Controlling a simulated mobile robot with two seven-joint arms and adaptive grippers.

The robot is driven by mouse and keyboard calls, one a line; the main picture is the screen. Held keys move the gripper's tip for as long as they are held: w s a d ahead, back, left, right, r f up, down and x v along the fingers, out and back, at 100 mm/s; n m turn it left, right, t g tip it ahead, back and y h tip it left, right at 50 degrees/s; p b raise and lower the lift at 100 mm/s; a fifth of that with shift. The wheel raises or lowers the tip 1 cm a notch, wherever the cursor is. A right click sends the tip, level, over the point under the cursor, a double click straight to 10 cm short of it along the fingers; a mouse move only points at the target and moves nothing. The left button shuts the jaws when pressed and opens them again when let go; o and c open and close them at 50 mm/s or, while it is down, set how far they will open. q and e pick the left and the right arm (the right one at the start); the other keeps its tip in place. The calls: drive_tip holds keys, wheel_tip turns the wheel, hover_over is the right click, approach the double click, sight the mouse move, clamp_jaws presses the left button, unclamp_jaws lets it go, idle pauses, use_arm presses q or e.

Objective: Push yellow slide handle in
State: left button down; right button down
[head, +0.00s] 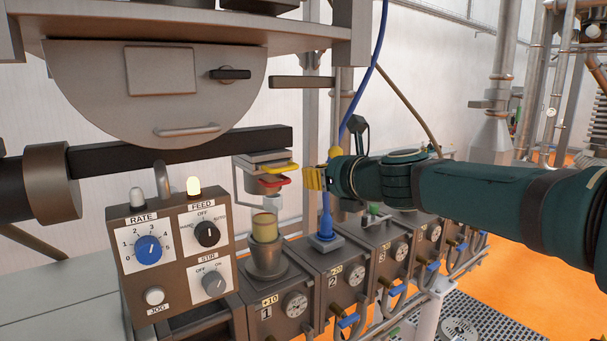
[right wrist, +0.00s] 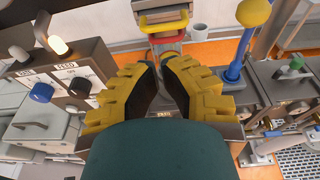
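The yellow slide handle (head: 283,168) sticks out from a grey slide unit above a small cup, with a red handle (head: 275,182) just below it. In the right wrist view the yellow handle (right wrist: 163,19) is at the top centre, beyond the fingertips, with the red handle (right wrist: 166,35) in front of it. My right gripper (head: 313,178) has yellow fingers and is just right of the handles, apart from them. In the right wrist view my right gripper (right wrist: 160,68) shows a narrow gap between its fingertips, with nothing held there. My left gripper is out of view.
A blue post (head: 326,222) stands close to my right gripper; its yellow knob (right wrist: 254,12) shows in the wrist view. A control box (head: 172,250) with dials stands at the left. A cup holding a yellowish cylinder (head: 265,228) stands below the handles. Numbered units run rightward.

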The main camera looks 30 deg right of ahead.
drive_tip(key=v, duration=0.3)
drive_tip(key=shift+s, duration=0.2)
drive_tip(key=shift+s+r, duration=0.1)
drive_tip(key=w+a+f+n+g+b, duration=0.15)
drive_tip(key=f+n, duration=0.25)
drive_tip(key=f, duration=0.9)
drive_tip(key=w+a+f+n+g+b, duration=0.1)
drive_tip(key=a+f+n+g+b, duration=0.3)
drive_tip(key=f, duration=0.9)
drive_tip(key=w+a+f+n+g+p, duration=0.15)
drive_tip(key=f+n, duration=0.35)
drive_tip(key=f, duration=0.8)
drive_tip(key=s+a+f+n+g+b, duration=0.2)
drive_tip(key=s+a+f+n, duration=0.3)
drive_tip(key=f, duration=0.5)
drive_tip(key=s+a+f+n+g+y+b, duration=0.1)
drive_tip(key=s+a+f+n+g, duration=0.1)
drive_tip(key=s+a+f+n, duration=0.3)
drive_tip(key=s+a+f+n+g+y+b, duration=0.1)
drive_tip(key=s+a+f+n, duration=0.5)
drive_tip(key=f, duration=0.9)
drive_tip(key=s+n+g+b, duration=0.1)
drive_tip(key=n, duration=0.2)
drive_tip(key=shift+f+n+b, duration=0.3)
drive_tip(key=shift+f+n, duration=0.05)
drive_tip(key=shift+n, duration=0.05)
